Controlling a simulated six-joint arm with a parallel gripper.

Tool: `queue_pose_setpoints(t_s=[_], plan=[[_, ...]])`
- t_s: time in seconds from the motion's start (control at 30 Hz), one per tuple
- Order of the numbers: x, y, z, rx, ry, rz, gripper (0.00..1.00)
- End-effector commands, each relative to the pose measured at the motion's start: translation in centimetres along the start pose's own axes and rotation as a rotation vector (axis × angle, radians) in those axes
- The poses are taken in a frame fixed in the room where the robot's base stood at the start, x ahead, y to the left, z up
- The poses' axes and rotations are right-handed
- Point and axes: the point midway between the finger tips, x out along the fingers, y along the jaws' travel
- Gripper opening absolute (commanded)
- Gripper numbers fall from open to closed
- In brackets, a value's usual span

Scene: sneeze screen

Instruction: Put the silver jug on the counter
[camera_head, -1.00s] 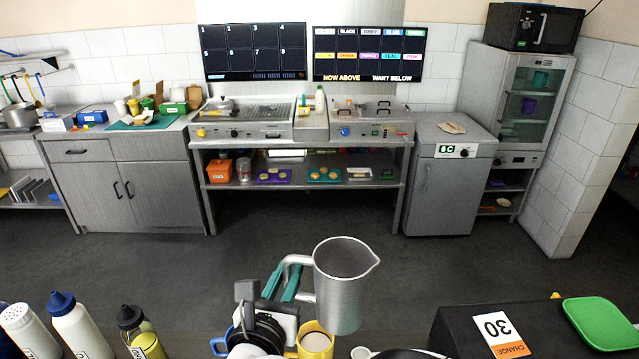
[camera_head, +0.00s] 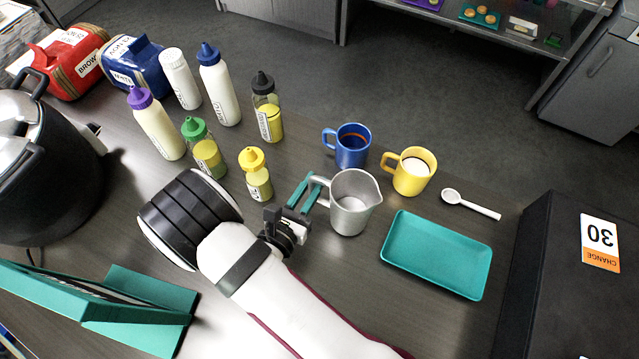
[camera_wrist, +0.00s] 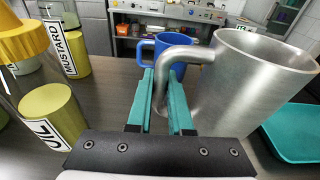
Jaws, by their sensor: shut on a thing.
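The silver jug (camera_head: 352,204) is upright at or just above the dark counter (camera_head: 300,160), left of a teal tray; I cannot tell whether its base touches. Its handle points left, its spout right. My gripper (camera_head: 304,194) has its teal fingers shut on the jug's handle. In the wrist view the jug (camera_wrist: 245,85) fills the right side, and my gripper's fingers (camera_wrist: 162,98) are on either side of the handle.
The teal tray (camera_head: 437,254) is empty. A blue mug (camera_head: 352,146), a yellow mug (camera_head: 411,171) and a white spoon (camera_head: 470,204) lie behind. Several sauce bottles, including a yellow-capped one (camera_head: 256,175), stand left. A black box (camera_head: 570,270) is at the right.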

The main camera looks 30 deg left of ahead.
Motion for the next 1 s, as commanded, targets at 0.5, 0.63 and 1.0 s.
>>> queue_pose_setpoints(t_s=[0.5,0.63,1.0], plan=[[0.2,0.0,-1.0,0.000,0.000,0.000,0.38],[0.2,0.0,-1.0,0.000,0.000,0.000,0.48],[-1.9,0.2,-0.8,-0.002,0.001,0.006,0.48]])
